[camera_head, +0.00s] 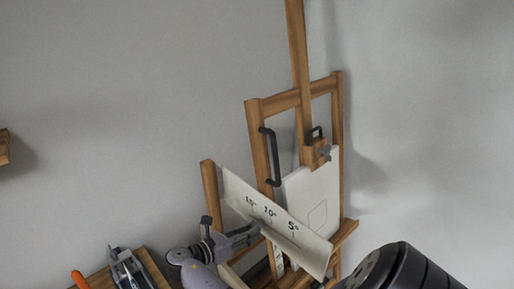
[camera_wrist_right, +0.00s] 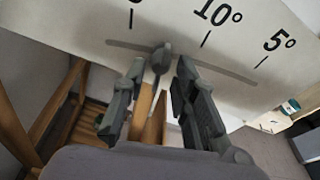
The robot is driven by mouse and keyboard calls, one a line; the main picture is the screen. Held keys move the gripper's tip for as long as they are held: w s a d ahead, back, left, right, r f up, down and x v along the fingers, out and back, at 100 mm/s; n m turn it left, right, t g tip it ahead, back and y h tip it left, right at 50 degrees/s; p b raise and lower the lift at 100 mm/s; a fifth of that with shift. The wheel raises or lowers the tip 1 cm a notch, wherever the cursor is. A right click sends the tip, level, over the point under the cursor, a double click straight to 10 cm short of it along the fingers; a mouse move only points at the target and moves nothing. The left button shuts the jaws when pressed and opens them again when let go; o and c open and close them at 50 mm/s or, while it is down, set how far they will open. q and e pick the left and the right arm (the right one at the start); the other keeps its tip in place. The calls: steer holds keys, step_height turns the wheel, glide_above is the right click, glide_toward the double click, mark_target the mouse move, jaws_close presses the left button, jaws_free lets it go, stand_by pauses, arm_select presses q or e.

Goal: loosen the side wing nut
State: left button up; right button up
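The side wing nut (camera_wrist_right: 160,58) is a small grey piece at the curved slot of a white angle plate (camera_wrist_right: 90,20) in the right wrist view. The plate (camera_head: 300,246) is marked 15°, 10° and 5° on the side of the wooden easel (camera_head: 254,120) in the head view. My right gripper (camera_wrist_right: 159,64) is open, with its dark fingers on either side of the wing nut and gaps visible. In the head view my right gripper (camera_head: 257,231) reaches the plate's lower edge and hides the nut.
A white panel (camera_head: 317,195) stands on the easel. A wooden tray (camera_head: 152,268) with an orange-handled tool (camera_head: 80,279) is at lower left.

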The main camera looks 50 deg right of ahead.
steer(key=shift+a+r, duration=0.1)
steer(key=v, duration=0.3)
steer(key=f+v, duration=0.1)
steer(key=v, duration=0.1)
steer(key=shift+a, duration=0.5)
stand_by(0.5)
